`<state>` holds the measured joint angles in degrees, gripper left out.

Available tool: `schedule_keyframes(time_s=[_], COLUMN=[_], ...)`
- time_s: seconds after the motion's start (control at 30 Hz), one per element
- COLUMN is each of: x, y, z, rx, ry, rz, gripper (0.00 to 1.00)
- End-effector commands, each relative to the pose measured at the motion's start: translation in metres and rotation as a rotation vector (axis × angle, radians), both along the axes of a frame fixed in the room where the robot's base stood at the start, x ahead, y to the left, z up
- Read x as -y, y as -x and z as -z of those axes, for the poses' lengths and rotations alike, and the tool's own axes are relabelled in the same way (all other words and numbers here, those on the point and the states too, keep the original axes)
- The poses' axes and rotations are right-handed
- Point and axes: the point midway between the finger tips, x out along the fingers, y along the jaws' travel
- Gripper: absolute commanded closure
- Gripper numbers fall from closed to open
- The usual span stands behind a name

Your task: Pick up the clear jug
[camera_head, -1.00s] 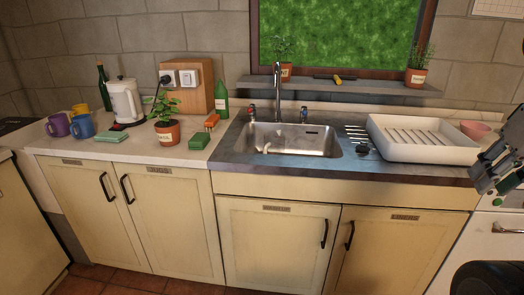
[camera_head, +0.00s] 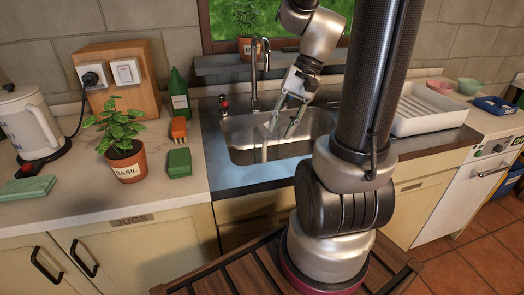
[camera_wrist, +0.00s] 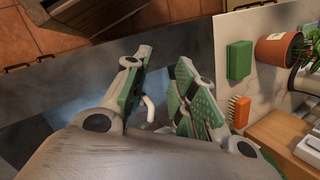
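My gripper (camera_head: 283,122) is open and reaches down over the metal sink (camera_head: 240,160). In the wrist view my gripper (camera_wrist: 163,62) has its two green-padded fingers apart, with a gap between them. A pale, curved, handle-like piece (camera_wrist: 148,110) shows between the fingers, close to the left one. A thin pale upright piece (camera_head: 264,150) also shows in the sink in the head view. It may be part of the clear jug, but I cannot make out a clear jug body in either view. My arm hides part of the sink.
The faucet (camera_head: 254,85) stands behind the sink. On the left counter are a basil pot (camera_head: 123,160), a white kettle (camera_head: 28,125), a green sponge (camera_head: 179,162), an orange brush (camera_head: 179,130) and a green bottle (camera_head: 179,93). A white dish rack (camera_head: 425,115) stands right of the sink.

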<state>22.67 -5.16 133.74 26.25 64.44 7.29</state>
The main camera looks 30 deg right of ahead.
Motion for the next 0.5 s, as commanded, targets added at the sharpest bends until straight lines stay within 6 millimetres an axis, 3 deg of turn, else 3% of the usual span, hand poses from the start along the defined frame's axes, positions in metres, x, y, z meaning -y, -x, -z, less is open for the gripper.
schedule_keyframes(time_s=[0.3, 0.5], x=[0.046, 0.077], y=[-0.056, -0.074], z=[0.098, 0.148], rx=[-0.313, -0.401], ry=[-0.516, -0.754], rz=[0.637, 0.912], gripper=[0.73, 0.73])
